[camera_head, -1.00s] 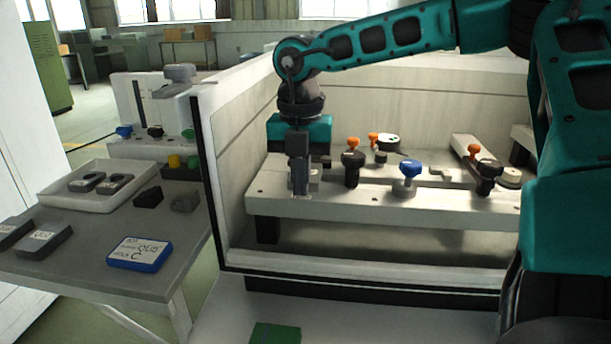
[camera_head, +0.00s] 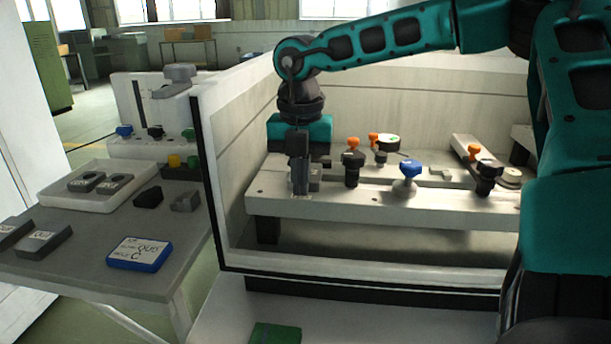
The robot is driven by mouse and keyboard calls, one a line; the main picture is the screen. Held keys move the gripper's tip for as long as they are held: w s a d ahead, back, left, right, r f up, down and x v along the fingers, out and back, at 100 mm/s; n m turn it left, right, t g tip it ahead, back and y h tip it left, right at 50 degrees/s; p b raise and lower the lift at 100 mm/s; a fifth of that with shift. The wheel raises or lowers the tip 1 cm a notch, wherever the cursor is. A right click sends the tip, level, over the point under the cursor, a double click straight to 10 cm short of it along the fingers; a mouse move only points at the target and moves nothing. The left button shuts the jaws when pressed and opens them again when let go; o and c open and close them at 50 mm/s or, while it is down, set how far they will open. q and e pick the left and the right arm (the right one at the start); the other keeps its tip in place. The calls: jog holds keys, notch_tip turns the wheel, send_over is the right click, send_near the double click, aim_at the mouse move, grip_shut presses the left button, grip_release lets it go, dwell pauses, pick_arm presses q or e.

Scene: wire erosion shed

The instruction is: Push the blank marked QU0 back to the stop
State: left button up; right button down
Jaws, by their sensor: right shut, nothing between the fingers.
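My right gripper (camera_head: 300,192) hangs down at the left end of the pale fixture rail (camera_head: 385,207) inside the white-walled tank. Its fingers are shut, with tips close to the rail's top. A small grey block (camera_head: 315,177) lies just right of the fingers, partly hidden by them; I cannot tell whether they touch, and no marking on it is legible. A blue-edged card (camera_head: 138,254) on the side table carries handwriting that looks like QU0. I cannot make out a blank marked QU0 or its stop for certain. My left gripper is not in view.
The tank's front edge (camera_head: 360,279) runs before the rail. A white tray (camera_head: 75,201) with grey parts sits on the side table.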

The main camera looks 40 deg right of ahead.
jog(key=shift+w+d, duration=0.7)
jog(key=shift+d, duration=0.2)
jog(key=shift+s+a, duration=0.1)
jog(key=shift+a, duration=0.05)
jog(key=shift+s+a+b, duration=0.25)
jog(key=shift+b, duration=0.1)
jog(key=shift+s+a, duration=0.1)
jog(key=shift+a, duration=0.1)
notch_tip(320, 180, up, 7)
jog(key=p, duration=0.4)
dwell(0.5)
